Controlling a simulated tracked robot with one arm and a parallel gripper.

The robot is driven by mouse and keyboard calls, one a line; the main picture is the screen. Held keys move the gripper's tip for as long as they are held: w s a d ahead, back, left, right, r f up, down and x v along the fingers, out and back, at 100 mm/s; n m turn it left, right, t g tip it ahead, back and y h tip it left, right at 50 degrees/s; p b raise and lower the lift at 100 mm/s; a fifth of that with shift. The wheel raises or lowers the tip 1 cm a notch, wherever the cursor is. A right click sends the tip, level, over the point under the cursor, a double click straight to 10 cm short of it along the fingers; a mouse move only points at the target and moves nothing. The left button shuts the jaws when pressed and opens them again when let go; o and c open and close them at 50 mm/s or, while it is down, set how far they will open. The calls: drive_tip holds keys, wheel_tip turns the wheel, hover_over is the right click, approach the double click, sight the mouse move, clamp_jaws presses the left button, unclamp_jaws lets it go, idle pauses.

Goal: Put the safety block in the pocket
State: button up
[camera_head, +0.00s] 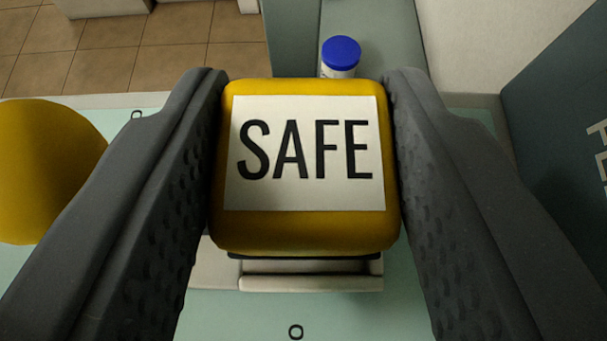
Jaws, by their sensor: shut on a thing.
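The safety block (305,228) is a yellow block with rounded edges and a white label reading SAFE. It fills the middle of the view. My gripper (305,150) is shut on it, with one dark textured finger against its left side and one against its right side. Below the block a pale, box-like part (310,283) with a dark upper edge shows. The block hides most of it, so I cannot tell whether this is the pocket or whether the block touches it.
A white container with a blue lid (341,50) stands behind the block. A rounded yellow object (45,170) is at the left edge. A dark panel with partly cut-off lettering (560,100) rises at the right.

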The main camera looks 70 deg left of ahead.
drive_tip(key=shift+f, duration=0.9)
drive_tip(key=o, duration=1)
drive_tip(key=shift+r, duration=0.1)
drive_tip(key=v, duration=1.2)
